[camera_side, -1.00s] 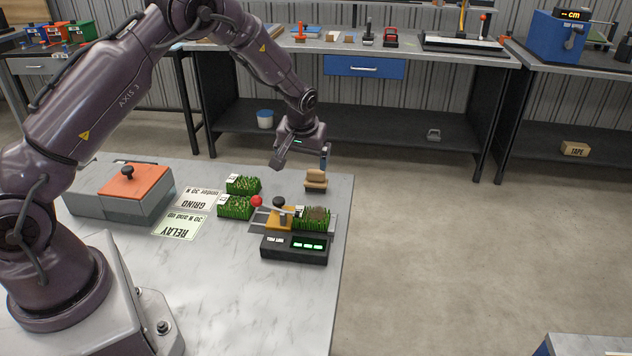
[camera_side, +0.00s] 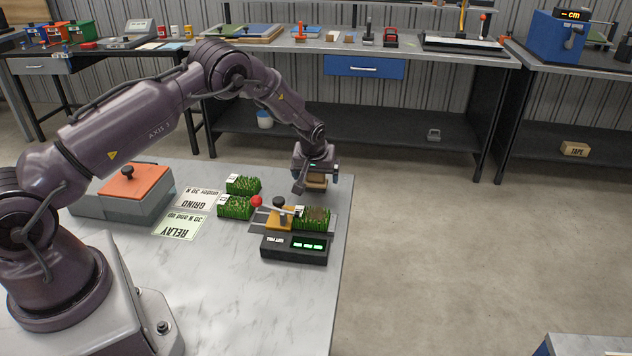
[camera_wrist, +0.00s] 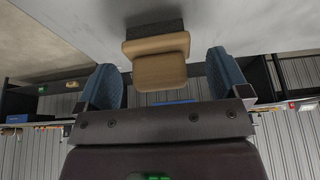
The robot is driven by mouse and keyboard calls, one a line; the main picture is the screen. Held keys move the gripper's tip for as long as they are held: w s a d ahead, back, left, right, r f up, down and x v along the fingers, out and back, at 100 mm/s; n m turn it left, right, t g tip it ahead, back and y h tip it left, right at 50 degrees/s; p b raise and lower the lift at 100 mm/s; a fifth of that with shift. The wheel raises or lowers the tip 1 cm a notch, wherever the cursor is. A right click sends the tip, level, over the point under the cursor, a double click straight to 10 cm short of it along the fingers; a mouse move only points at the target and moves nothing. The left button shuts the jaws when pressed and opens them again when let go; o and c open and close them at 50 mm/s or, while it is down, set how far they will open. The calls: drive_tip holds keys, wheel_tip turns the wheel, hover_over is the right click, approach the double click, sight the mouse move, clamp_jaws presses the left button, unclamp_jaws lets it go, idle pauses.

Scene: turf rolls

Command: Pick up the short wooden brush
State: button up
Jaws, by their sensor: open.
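The short wooden brush (camera_side: 316,182) stands near the far right edge of the marble-topped table, partly hidden behind my gripper in the side view. In the wrist view the brush (camera_wrist: 160,65) shows a tan wooden body with a dark bristle part against the tabletop. My gripper (camera_side: 315,186) is open, with one finger on each side of the brush in the side view. In the wrist view my gripper's blue-padded fingers (camera_wrist: 165,84) stand apart, and the brush shows beyond and between them. I cannot tell whether either finger touches it.
Two turf pieces (camera_side: 236,207) lie left of the brush. A test fixture (camera_side: 294,249) with a red-knobbed lever and another turf piece stands in front. GRIND and RELAY cards (camera_side: 180,225) and an orange-lidded box (camera_side: 136,182) are further left. The front of the table is clear.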

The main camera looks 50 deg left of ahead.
drive_tip(key=shift+x, duration=0.85)
drive_tip(key=shift+c, duration=0.4)
drive_tip(key=c, duration=1)
drive_tip(key=shift+r, duration=0.1)
